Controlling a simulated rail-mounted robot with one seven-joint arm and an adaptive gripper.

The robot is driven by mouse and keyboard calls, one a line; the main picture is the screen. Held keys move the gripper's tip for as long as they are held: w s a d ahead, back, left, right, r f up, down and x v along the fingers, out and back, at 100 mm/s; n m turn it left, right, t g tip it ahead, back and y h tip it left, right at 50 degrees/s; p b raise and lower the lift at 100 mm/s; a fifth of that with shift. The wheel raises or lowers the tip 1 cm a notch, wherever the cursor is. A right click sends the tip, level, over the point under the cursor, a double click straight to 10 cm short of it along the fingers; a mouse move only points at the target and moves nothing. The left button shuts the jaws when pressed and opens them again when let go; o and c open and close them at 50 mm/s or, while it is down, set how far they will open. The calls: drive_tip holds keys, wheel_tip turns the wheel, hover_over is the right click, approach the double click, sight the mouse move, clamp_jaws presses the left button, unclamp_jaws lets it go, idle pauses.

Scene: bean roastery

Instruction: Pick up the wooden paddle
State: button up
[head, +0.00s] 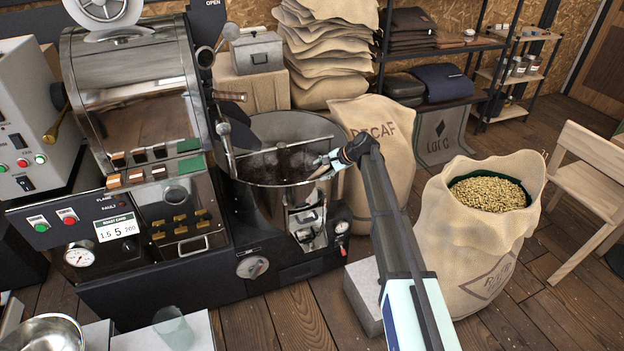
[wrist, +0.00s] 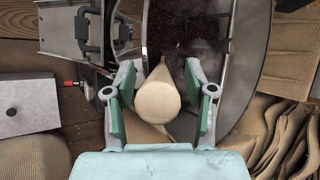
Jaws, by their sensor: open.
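The wooden paddle (wrist: 158,103) shows in the wrist view as a pale round handle end that narrows away from the camera. It stands between the two green-padded fingers of my gripper (wrist: 160,72), which are spread apart. A gap shows on each side of the handle, so the fingers look clear of it. In the head view my gripper (head: 326,166) is at the right rim of the round cooling bin (head: 295,128). The paddle is mostly hidden there by the gripper and the rim. The paddle's far end cannot be made out.
The roaster (head: 150,190) stands left of the bin. A DECAF sack (head: 385,135) is close behind my arm, and an open sack of pale beans (head: 460,235) stands at right. Stacked sacks (head: 320,55) and a shelf (head: 440,50) are behind. A grey block (head: 362,295) lies below my arm.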

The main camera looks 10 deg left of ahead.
clamp_jaws()
drive_tip(key=shift+r, duration=0.1)
